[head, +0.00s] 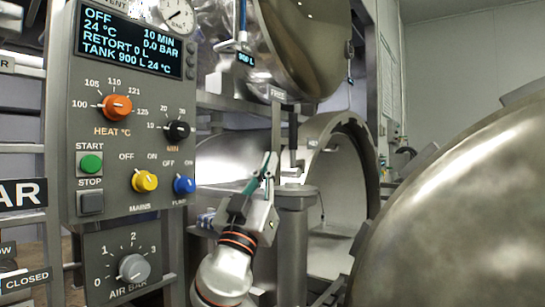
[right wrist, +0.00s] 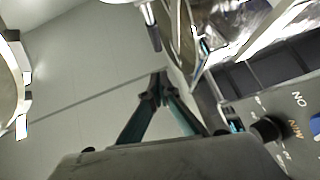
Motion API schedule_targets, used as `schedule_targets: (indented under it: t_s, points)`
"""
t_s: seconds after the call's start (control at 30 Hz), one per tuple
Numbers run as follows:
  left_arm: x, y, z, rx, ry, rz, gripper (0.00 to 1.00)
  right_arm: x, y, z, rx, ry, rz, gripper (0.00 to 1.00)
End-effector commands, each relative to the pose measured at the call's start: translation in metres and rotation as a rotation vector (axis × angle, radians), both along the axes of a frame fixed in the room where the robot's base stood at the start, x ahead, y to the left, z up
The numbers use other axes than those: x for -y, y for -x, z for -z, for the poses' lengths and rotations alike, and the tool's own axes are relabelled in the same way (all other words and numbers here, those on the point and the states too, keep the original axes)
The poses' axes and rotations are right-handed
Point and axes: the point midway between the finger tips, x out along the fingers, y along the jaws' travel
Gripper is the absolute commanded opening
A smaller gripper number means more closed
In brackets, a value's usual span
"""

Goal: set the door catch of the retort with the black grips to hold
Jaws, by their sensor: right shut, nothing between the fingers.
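The retort (head: 330,150) stands behind the control panel, its round mouth open. Its large steel door (head: 460,210) is swung out at the right. A small plate reading FREE (head: 278,93) sits at the top of an upright grey bar (head: 277,125) beside the mouth; this looks like the door catch. My right gripper (head: 268,160) is shut and empty, pointing up just in front of or beside the bar's lower part; I cannot tell whether they touch. In the right wrist view its fingertips (right wrist: 158,84) meet. My left gripper is out of view.
The control panel (head: 125,190) with knobs and buttons stands close at the left. A grey post (head: 292,240) rises just right of my right arm. Another steel vessel (head: 290,45) hangs above. The open door fills the right side.

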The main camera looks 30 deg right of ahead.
Motion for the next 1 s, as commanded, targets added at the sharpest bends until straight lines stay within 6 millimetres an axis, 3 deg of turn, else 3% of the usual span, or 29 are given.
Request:
schedule_targets:
  t_s: [0.13,0.5,0.73,1.0]
  points:
    - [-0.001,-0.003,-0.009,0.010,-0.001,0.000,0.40,0.014,-0.006,-0.023,0.006,0.001,0.002,0.00]
    - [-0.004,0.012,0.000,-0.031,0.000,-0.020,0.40,0.057,-0.035,-0.073,0.003,0.001,0.002,0.00]
    - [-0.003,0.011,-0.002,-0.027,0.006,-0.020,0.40,0.081,-0.054,-0.066,-0.002,0.002,0.000,0.00]
    - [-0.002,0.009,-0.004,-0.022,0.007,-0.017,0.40,0.088,-0.059,-0.065,-0.002,0.000,-0.003,0.00]
